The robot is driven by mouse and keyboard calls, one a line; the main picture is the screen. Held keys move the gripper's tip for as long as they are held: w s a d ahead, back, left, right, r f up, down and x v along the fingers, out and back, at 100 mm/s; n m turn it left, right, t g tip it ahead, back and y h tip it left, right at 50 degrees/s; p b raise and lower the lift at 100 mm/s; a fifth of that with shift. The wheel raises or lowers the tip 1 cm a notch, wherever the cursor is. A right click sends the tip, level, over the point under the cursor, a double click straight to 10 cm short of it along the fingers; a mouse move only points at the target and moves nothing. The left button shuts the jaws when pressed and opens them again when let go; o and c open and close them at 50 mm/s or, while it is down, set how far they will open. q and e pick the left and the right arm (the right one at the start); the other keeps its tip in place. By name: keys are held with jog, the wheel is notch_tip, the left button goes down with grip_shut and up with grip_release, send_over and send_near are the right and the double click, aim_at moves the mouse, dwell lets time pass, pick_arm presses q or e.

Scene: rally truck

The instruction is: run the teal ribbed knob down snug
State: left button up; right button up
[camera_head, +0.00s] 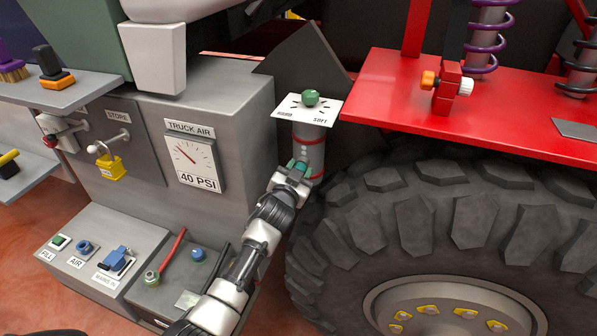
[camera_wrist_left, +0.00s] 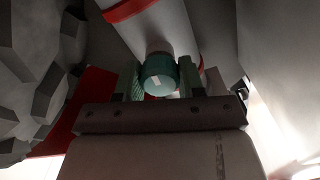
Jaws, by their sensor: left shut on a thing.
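The teal ribbed knob (camera_wrist_left: 158,75) shows in the left wrist view at the end of a short stub on a grey cylinder with red bands (camera_head: 309,147). A pale mark shows on its round face. My left gripper (camera_head: 301,168) is at the lower part of this cylinder, beside the big tyre. In the left wrist view its fingers (camera_wrist_left: 161,82) stand on both sides of the knob and are shut on it. In the head view the gripper mostly hides the knob. How far the knob is screwed down cannot be told. My right gripper is not in view.
A white plate with a green knob (camera_head: 310,98) tops the cylinder. The tyre (camera_head: 420,215) stands close at the right, under a red panel (camera_head: 480,110). A grey cabinet with a pressure gauge (camera_head: 195,160) stands at the left, above a button box (camera_head: 85,255).

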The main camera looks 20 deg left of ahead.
pick_arm(q)
jog(key=m+b, duration=0.1)
jog(key=m, duration=0.3)
jog(key=shift+f, duration=0.1)
jog(key=m, duration=0.9)
jog(key=shift+b, duration=0.3)
jog(key=shift+d+f+m, duration=0.1)
jog(key=shift+m, duration=2)
jog(key=shift+f, duration=0.1)
jog(key=o, duration=0.6)
jog(key=shift+c, duration=0.2)
jog(key=o, duration=0.4)
jog(key=shift+r, duration=0.2)
